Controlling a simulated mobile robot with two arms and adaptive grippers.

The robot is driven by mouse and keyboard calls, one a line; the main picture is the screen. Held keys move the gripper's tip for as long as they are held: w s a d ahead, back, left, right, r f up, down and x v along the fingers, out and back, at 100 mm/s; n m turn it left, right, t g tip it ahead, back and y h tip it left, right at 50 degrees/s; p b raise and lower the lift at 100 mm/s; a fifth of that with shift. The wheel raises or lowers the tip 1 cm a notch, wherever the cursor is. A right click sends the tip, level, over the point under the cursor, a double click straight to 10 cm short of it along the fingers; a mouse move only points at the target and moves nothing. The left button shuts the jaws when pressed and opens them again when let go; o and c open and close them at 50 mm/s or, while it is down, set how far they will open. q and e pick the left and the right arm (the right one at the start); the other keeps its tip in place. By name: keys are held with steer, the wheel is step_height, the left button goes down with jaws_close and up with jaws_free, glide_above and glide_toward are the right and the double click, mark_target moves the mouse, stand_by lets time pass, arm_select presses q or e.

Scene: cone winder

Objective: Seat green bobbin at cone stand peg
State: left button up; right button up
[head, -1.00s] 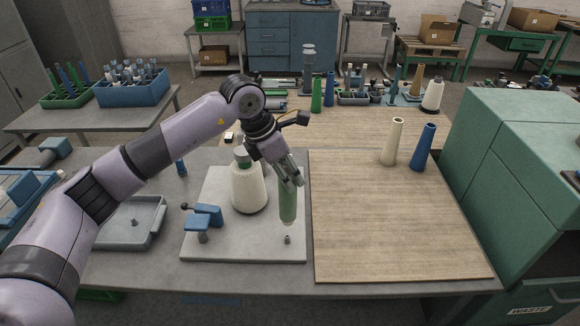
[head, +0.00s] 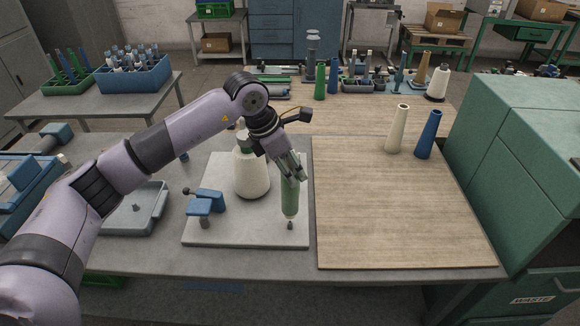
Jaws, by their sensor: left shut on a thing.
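My left gripper (head: 290,168) is shut on the green bobbin (head: 290,200), near its upper end. The bobbin hangs upright over the grey plate of the cone stand (head: 240,233). The short peg (head: 290,225) shows just below the bobbin's lower end, close under it. From this angle I cannot tell whether the two touch. A white yarn cone (head: 251,175) with a green top stands on the same plate, behind and left of the bobbin. My right gripper is not in view.
A blue clamp-like fitting (head: 206,202) sits on the plate's left. A grey tray (head: 135,208) lies further left. The wooden board (head: 400,220) on the right is mostly clear; a cream cone (head: 398,130) and a blue cone (head: 428,135) stand at its back. A green cabinet (head: 520,150) borders the right.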

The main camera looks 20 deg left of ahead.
arm_select(q)
steer(key=shift+b, duration=0.35)
stand_by(0.4)
stand_by(0.4)
steer(key=shift+f+b, duration=1.45)
steer(key=shift+f, duration=0.3)
steer(key=shift+f+b, duration=0.95)
steer(key=shift+f, duration=0.05)
steer(key=o, duration=1.1)
